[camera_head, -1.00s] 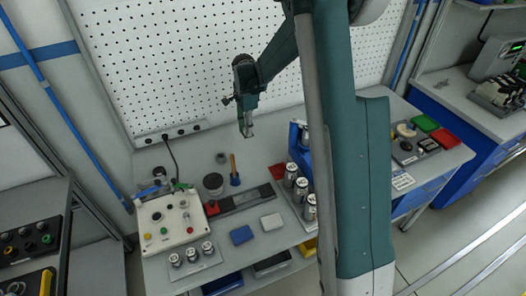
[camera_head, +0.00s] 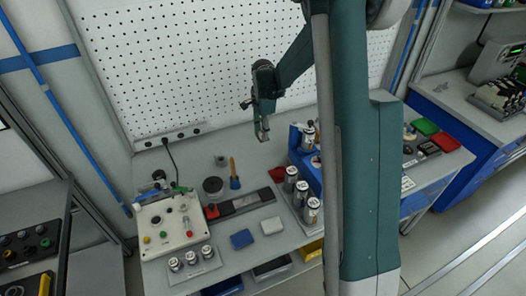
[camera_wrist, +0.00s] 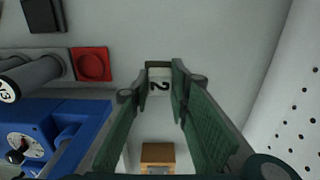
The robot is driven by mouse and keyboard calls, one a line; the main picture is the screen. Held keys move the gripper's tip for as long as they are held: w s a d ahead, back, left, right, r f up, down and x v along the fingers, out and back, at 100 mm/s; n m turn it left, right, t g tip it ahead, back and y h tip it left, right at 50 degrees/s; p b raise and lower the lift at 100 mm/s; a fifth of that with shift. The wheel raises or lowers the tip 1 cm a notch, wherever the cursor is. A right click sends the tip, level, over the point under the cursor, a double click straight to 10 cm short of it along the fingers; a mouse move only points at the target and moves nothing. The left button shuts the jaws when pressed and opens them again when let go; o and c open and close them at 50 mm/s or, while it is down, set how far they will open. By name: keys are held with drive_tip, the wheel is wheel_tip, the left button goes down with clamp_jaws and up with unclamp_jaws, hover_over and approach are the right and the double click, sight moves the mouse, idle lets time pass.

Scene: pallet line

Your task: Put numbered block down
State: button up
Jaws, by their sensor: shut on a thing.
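In the head view my gripper (camera_head: 263,134) hangs above the back of the grey workbench (camera_head: 180,150), left of the blue rack; the block is too small there to make out clearly. I cannot tell the block's exact height above the bench.
A blue holder (camera_head: 296,140) and silver cans (camera_head: 290,178) stand at right. A control box (camera_head: 167,222) stands at left. A red piece (camera_wrist: 92,64) lies near the fingers. The pegboard (camera_head: 190,60) rises behind.

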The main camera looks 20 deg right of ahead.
hover_over(263, 153)
drive_tip(key=shift+s+f, duration=0.1)
drive_tip(key=shift+f, duration=2.6)
drive_tip(key=shift+f, duration=1.85)
drive_tip(key=shift+f+b, duration=0.2)
drive_tip(key=shift+b, duration=0.15)
drive_tip(key=o, duration=0.9)
drive_tip(key=shift+r, duration=0.25)
drive_tip(key=shift+r+p, duration=0.45)
drive_tip(key=shift+r, duration=5.5)
